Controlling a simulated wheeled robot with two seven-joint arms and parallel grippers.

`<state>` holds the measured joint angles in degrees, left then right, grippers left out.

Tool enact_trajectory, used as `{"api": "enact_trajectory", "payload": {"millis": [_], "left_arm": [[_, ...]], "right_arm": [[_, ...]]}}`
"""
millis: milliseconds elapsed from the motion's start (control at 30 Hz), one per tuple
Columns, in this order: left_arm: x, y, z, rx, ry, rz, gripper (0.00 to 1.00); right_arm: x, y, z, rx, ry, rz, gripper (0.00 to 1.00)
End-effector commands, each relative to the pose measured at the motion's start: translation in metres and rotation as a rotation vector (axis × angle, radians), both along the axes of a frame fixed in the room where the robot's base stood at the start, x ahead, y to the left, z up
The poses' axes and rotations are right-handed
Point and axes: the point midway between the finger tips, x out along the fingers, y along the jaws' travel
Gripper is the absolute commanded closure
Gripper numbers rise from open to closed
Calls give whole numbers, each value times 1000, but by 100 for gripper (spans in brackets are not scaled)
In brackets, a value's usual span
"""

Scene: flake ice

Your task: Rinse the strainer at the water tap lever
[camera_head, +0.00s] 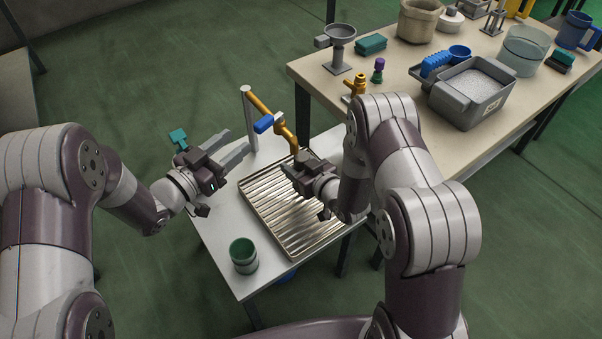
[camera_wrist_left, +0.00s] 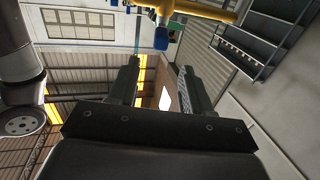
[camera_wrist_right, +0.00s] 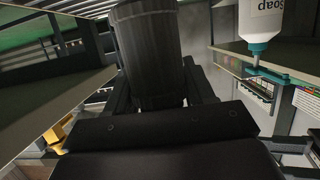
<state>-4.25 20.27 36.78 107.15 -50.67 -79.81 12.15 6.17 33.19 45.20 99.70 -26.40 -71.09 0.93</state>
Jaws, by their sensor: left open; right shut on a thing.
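The brass water tap (camera_head: 287,131) rises behind the ribbed metal drain tray, and its blue lever (camera_head: 264,123) sticks out to the left. The lever also shows in the left wrist view (camera_wrist_left: 161,38), ahead of my left gripper. My left gripper (camera_head: 236,149) is open and empty, left of the tap and apart from the lever. My right gripper (camera_head: 291,172) is below the tap spout, over the tray. In the right wrist view it is shut on a dark, round-walled thing (camera_wrist_right: 148,50), which looks like the strainer. In the head view that thing is mostly hidden.
The drain tray (camera_head: 257,209) sits on a small white table. A green cup (camera_head: 244,255) stands near its front edge. The larger bench (camera_head: 318,76) on the right holds a grey ice bin (camera_head: 438,101), a blue scoop (camera_head: 436,63) and a grey funnel-like stand (camera_head: 341,50).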

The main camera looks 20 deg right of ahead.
Motion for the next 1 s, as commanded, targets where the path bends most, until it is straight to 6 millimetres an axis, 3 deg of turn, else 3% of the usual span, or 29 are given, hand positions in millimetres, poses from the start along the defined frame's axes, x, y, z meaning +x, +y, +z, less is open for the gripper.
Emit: {"api": "enact_trajectory", "payload": {"millis": [667,700,833,967,1000], "left_arm": [[0,0,2,0,0,0,51],[0,0,2,0,0,0,54],[-5,-11,-1,12,52,-34,97],[-29,-59,-16,124,278,-144,100],[-25,-71,-21,212,298,-129,100]], "right_arm": [[1,-10,1,0,-2,0,89],[1,-10,1,0,-2,0,89],[1,-10,1,0,-2,0,89],[1,-10,1,0,-2,-1,89],[1,-10,1,0,-2,-1,89]]}}
